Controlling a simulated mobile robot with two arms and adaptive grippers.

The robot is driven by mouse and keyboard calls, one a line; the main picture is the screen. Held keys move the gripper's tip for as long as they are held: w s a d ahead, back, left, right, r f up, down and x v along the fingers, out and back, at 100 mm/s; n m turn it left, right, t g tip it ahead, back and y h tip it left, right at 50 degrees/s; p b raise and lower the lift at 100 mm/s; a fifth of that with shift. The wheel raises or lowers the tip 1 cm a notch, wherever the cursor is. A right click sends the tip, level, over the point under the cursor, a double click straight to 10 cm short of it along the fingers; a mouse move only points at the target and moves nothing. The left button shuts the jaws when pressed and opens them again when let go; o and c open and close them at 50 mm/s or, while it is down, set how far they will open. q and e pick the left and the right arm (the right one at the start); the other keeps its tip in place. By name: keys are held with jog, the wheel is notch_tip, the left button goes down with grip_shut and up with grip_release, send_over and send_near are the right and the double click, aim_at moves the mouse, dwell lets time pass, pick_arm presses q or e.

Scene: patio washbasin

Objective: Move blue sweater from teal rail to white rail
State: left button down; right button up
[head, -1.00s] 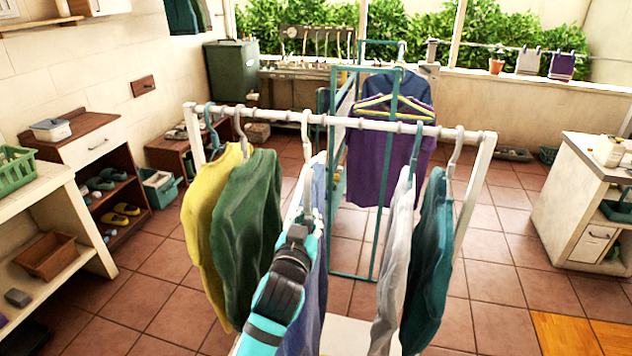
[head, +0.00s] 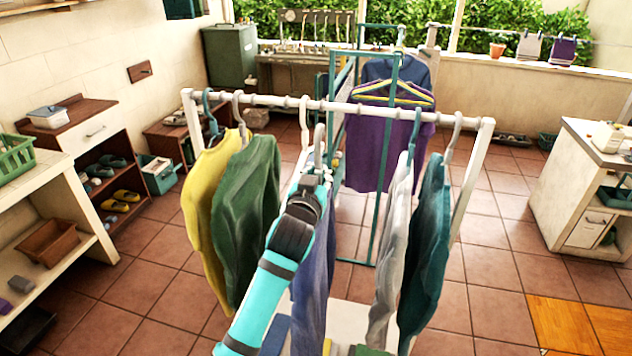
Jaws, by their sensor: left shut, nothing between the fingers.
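A blue sweater (head: 316,285) hangs from the white rail (head: 268,100), near its middle. My left arm hides part of it. Its hanger hook is over the bar. My left gripper (head: 319,148) is shut and empty at the hanger, just below the bar; whether it touches the hanger I cannot tell. Behind stands the teal rail (head: 372,230). On it hang a purple garment (head: 372,150) and a darker blue garment (head: 408,68) at the far end. My right gripper is not in view.
On the white rail, yellow (head: 203,195) and green (head: 247,215) garments hang to the left. Grey-white (head: 391,250) and dark teal (head: 427,240) garments hang to the right. Shelves (head: 75,235) stand at left, a white cabinet (head: 575,200) at right. Floor between is clear.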

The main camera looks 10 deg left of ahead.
pick_arm(q)
jog(key=shift+m+h, duration=0.3)
jog(key=shift+h, duration=0.1)
jog(key=w+b, duration=0.1)
jog(key=w, duration=0.2)
jog(key=w+b, duration=0.1)
jog(key=w, duration=0.3)
jog(key=w+b, duration=0.1)
jog(key=w, duration=0.2)
jog(key=shift+w+d+f, duration=0.2)
jog(key=shift+w+d, duration=0.1)
jog(key=shift+d, duration=0.1)
jog(key=w+h+b, duration=0.1)
jog(key=w+b, duration=0.5)
jog(key=w, duration=0.3)
jog(key=shift+w+d+b, duration=0.15)
jog(key=shift+d+b, duration=0.2)
